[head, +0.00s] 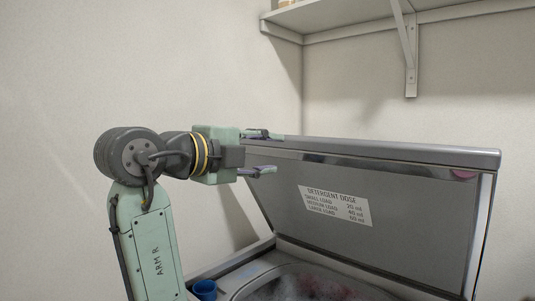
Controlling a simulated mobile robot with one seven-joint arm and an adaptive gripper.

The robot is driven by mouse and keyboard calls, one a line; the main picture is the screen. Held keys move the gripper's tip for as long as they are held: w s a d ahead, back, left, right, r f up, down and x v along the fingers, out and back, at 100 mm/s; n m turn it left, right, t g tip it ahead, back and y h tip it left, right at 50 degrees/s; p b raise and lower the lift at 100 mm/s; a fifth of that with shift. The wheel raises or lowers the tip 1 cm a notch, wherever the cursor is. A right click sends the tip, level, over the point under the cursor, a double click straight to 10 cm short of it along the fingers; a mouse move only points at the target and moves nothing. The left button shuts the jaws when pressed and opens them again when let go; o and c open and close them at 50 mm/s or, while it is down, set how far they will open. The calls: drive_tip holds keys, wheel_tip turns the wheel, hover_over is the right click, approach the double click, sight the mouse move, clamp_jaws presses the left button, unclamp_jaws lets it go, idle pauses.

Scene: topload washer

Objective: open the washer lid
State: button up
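The grey washer lid (420,205) stands raised and leans back, its inner face with a detergent label (335,205) towards me. Below it the washer's round tub opening (265,283) shows, with blurred contents inside. My gripper (260,152) is at the lid's upper left corner. Its two fingers are spread apart, one at the top edge and one lower in front of the inner face. The corner lies between or beside them; whether either finger touches it I cannot tell.
A blue cup (205,290) stands at the washer's left edge, close to my arm. A wall shelf (340,20) with a bracket (411,60) hangs above and behind the lid. The wall space left of my arm is clear.

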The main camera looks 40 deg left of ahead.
drive_tip(key=shift+w+f+b, duration=0.15)
drive_tip(key=shift+f+b, duration=0.15)
drive_tip(key=shift+b, duration=0.2)
drive_tip(key=shift+c, duration=1.4)
drive_tip(key=f+t+b, duration=0.1)
drive_tip(key=f+b, duration=0.1)
drive_tip(key=w+f+t+b, duration=0.1)
drive_tip(key=f+t+b, duration=0.1)
drive_tip(key=b, duration=0.1)
drive_tip(key=w+f+t+b, duration=0.1)
drive_tip(key=f+t+b, duration=0.1)
drive_tip(key=b, duration=0.1)
clamp_jaws()
drive_tip(key=t+h+p, duration=0.1)
drive_tip(key=t+p, duration=0.1)
drive_tip(key=p, duration=0.4)
approach(313, 141)
drive_tip(key=x, duration=0.6)
drive_tip(key=shift+w+r, duration=0.1)
drive_tip(key=shift+r, duration=0.2)
drive_tip(key=shift+w+y, duration=0.3)
